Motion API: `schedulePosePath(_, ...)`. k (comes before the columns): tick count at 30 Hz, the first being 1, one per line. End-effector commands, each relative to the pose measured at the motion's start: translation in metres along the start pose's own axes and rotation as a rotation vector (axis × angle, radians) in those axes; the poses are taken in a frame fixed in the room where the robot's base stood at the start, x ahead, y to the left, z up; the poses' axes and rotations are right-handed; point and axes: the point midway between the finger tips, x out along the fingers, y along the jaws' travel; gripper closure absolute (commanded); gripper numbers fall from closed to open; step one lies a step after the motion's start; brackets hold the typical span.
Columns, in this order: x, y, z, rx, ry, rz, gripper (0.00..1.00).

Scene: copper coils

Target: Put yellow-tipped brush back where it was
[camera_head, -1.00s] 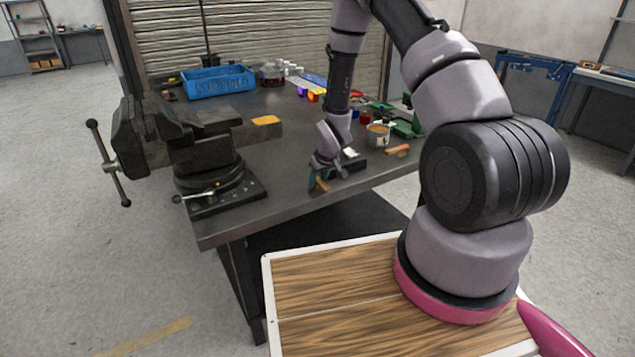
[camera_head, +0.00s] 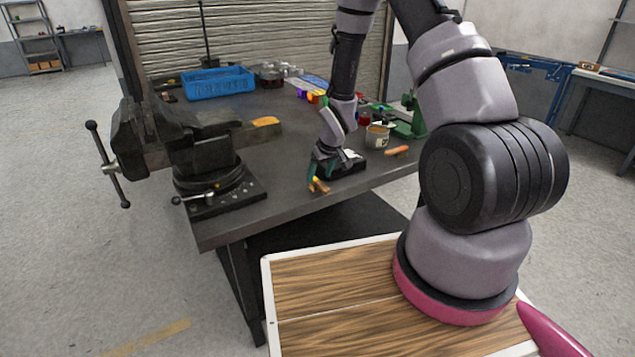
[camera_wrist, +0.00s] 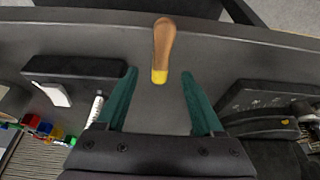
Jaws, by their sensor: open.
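The yellow-tipped brush (camera_head: 319,186) lies near the front edge of the dark workbench (camera_head: 262,205). In the wrist view the brush (camera_wrist: 164,45) shows its wooden handle towards the bench edge and its yellow tip towards my gripper. My gripper (camera_wrist: 160,73) is open, its two teal fingers spread on either side of the yellow tip. The fingers do not touch the brush in this view; their height over the bench is hard to tell. In the head view my gripper (camera_head: 319,168) is just behind the brush, partly hiding its surroundings.
A large vise (camera_head: 190,140) stands to the left. A black block with a white piece (camera_wrist: 75,70) lies close beside my gripper. A tin (camera_head: 377,137), an orange-handled item (camera_head: 397,151) and a blue crate (camera_head: 218,83) are also on the bench. The front middle is clear.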

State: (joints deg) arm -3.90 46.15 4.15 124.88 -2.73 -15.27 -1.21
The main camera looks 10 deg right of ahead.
Motion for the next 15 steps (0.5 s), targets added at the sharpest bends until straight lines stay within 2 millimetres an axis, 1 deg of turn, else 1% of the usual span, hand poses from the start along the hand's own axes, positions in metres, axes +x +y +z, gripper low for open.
schedulePosePath(1,-0.013,0.001,-0.001,0.000,0.003,0.001,0.31)
schedulePosePath(6,-0.046,0.000,-0.001,-0.002,0.003,0.000,0.31)
schedulePosePath(10,-0.062,0.000,0.000,0.000,0.002,0.000,0.31)
schedulePosePath(15,-0.070,0.000,0.001,-0.001,-0.001,0.000,0.31)
